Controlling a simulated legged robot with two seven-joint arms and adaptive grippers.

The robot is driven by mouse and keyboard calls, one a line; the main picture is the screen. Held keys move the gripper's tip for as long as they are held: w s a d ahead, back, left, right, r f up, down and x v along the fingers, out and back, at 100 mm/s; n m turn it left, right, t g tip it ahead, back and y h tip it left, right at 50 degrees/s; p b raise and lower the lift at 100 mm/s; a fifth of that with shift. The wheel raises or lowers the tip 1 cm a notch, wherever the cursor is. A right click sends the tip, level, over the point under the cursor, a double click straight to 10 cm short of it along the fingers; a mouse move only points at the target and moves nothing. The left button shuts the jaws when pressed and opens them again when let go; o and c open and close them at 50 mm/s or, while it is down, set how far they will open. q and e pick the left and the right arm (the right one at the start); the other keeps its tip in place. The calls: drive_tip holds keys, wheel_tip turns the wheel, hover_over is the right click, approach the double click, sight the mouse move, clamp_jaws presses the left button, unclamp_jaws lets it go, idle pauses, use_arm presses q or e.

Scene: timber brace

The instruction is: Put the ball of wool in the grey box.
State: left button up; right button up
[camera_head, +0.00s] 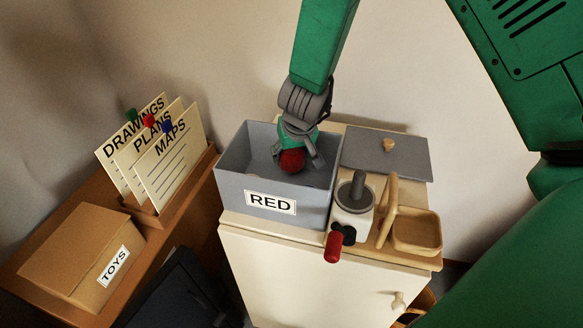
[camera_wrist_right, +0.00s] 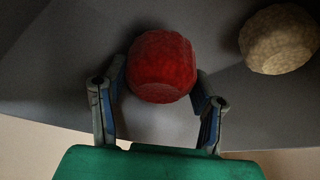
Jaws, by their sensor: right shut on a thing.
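The red ball of wool (camera_head: 292,161) is between the fingers of my right gripper (camera_head: 296,156), which is shut on it. The ball shows in the right wrist view (camera_wrist_right: 162,66) between the two fingers. The grey box (camera_head: 229,187) is open at the top, carries a RED label and stands on the white cabinet. In the head view the gripper and ball are over the box's opening, within its rim outline. I cannot tell whether the ball touches the floor. My left gripper is not in view.
A grey lid (camera_head: 365,150) with a wooden knob lies right of the box. A grinder-like device with a red handle (camera_head: 333,247) and a wooden basket (camera_head: 418,232) stand in front. A pale round thing (camera_wrist_right: 279,38) shows in the wrist view. A TOYS carton (camera_head: 75,250) stands left.

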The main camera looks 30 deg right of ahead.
sight(286, 166)
drive_tip(key=f, duration=0.1)
drive_tip(key=a+f+b, duration=0.1)
drive_tip(key=f, duration=0.1)
drive_tip(key=shift+a+f, duration=0.25)
drive_tip(key=shift+a, duration=0.1)
drive_tip(key=shift+w+a+r, duration=0.1)
drive_tip(key=shift+a+r, duration=0.05)
drive_tip(key=shift+a, duration=0.05)
drive_tip(key=shift+d, duration=0.35)
drive_tip(key=o, duration=1.1)
drive_tip(key=shift+d+f, duration=0.25)
drive_tip(key=shift+c, duration=0.2)
drive_tip(key=shift+o, duration=0.5)
drive_tip(key=shift+d, duration=0.2)
drive_tip(key=shift+a+r, duration=0.1)
drive_tip(key=shift+a, duration=0.35)
drive_tip(key=shift+a+r, duration=0.15)
use_arm(q)
drive_tip(key=p, duration=0.1)
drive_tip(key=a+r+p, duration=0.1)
drive_tip(key=p, duration=0.1)
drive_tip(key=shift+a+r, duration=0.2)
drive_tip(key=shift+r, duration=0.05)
use_arm(e)
drive_tip(key=v, duration=1.2)
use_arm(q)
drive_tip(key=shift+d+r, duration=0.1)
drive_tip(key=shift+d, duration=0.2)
use_arm(e)
drive_tip(key=shift+d, duration=0.3)
